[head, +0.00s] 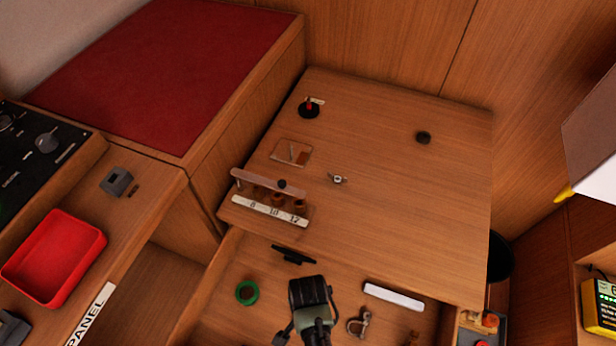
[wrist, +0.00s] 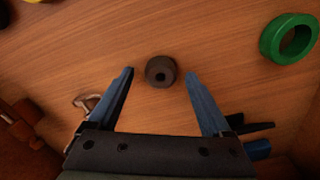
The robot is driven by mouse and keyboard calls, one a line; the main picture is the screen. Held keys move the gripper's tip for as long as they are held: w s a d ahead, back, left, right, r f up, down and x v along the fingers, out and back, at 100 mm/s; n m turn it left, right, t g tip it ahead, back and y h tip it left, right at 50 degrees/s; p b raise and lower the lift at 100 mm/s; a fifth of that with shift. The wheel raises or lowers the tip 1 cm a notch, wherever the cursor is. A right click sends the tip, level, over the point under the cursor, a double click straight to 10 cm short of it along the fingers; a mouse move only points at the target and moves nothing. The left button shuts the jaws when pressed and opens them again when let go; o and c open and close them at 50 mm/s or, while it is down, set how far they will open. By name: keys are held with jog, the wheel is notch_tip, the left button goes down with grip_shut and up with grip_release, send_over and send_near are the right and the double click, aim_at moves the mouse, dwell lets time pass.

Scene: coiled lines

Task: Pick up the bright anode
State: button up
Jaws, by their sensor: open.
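A short dark grey-brown cylinder with a central hole (wrist: 161,71), anode-like, lies on the wood in the wrist view. It looks dull, and I cannot tell if it is the bright anode. My gripper (wrist: 159,74) is open, with one blue finger on each side of it and a gap on both sides. In the head view my gripper (head: 310,294) is over the open drawer, hiding its fingertips and the cylinder. Another small dark round piece (head: 423,137) lies alone on the table's far right; it could also be an anode.
In the drawer, a green ring (head: 247,292), a black piece (head: 293,254), a white bar (head: 394,297) and a shackle (head: 360,323) lie around my gripper. A numbered rack (head: 270,208) stands at the tabletop's left edge. The tabletop's right half is mostly clear.

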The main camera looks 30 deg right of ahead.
jog(key=shift+f, duration=0.3)
grip_shut()
dwell(0.3)
